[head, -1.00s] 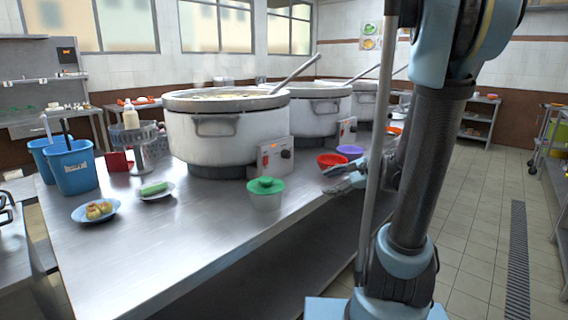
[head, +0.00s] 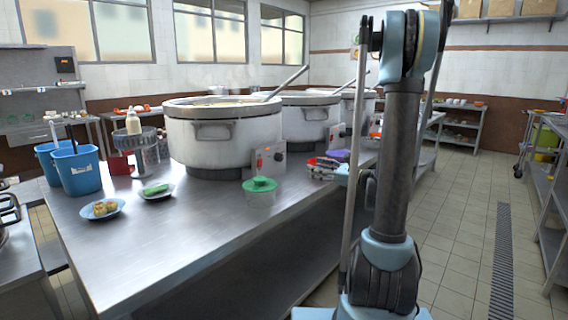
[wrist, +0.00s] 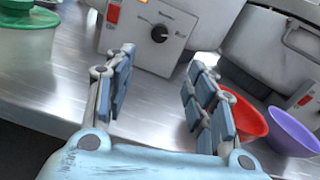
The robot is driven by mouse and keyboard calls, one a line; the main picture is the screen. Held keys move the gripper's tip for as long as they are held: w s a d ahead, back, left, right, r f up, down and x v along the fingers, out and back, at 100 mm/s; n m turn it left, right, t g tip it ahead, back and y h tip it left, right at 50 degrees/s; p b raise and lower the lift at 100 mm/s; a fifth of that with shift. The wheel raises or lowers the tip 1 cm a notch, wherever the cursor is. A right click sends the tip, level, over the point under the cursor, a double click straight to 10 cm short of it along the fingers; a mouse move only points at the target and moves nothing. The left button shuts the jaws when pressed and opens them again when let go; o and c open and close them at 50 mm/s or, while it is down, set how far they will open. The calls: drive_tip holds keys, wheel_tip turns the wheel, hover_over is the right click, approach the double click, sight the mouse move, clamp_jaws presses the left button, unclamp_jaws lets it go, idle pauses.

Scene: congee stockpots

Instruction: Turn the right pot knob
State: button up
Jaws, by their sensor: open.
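Large white stockpots stand in a row on the steel counter. The nearest pot (head: 222,135) has a control box (head: 265,161) with a dark round knob (head: 278,157), also shown in the wrist view (wrist: 159,33). A second pot (head: 306,119) stands behind it to the right, with its own box (head: 337,133), partly shown in the wrist view (wrist: 302,97). My gripper (wrist: 161,60) is open and empty, its two fingers spread below the nearest box's knob in the picture and apart from it. In the head view it is small, right of that box.
A red bowl (wrist: 243,115) and a purple bowl (wrist: 292,132) stand right of my fingers. A green-lidded container (head: 260,192) stands in front of the nearest box. Plates, blue buckets (head: 77,170) and a utensil holder fill the counter's left.

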sight(282, 159)
drive_tip(key=x, duration=1.6)
drive_tip(key=shift+w+a, duration=0.2)
drive_tip(key=shift+a, duration=0.1)
drive_tip(key=c, duration=1.1)
